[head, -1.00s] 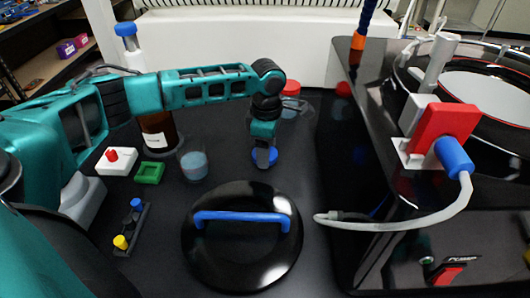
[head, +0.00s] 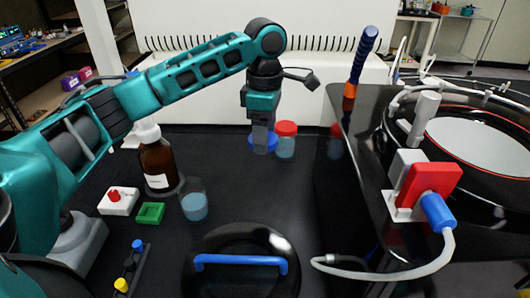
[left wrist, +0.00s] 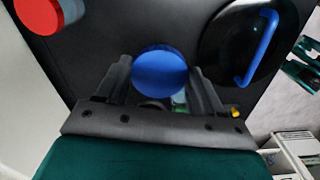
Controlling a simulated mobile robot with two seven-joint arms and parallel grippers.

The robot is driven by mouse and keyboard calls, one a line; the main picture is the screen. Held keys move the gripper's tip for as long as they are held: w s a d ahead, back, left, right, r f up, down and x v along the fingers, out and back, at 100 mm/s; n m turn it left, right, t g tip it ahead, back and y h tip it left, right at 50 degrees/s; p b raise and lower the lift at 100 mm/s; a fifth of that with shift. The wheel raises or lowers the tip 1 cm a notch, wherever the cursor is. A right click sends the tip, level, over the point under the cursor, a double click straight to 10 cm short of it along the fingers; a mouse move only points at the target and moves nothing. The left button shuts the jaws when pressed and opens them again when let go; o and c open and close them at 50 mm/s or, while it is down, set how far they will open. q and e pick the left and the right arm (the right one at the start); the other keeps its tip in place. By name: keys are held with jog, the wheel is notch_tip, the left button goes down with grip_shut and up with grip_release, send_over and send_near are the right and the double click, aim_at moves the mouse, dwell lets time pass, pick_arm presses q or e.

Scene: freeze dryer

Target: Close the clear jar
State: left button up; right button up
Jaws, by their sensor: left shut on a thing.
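The clear jar (head: 194,206) stands open on the black table, with blue contents low inside. My left gripper (head: 262,148) points down, shut on a blue lid (head: 256,144), and holds it above the table, behind and right of the clear jar. In the left wrist view the round blue lid (left wrist: 160,71) sits between the two fingers (left wrist: 160,85). My right gripper is not in view.
A red-lidded jar (head: 286,146) stands close right of the held lid. A brown bottle (head: 157,165), a green tray (head: 150,213) and a red-knobbed white block (head: 118,201) are at left. A black cover (head: 240,240) with a blue handle lies in front; the machine (head: 390,180) rises at right.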

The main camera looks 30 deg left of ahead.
pick_arm(q)
jog(key=shift+r, duration=1.45)
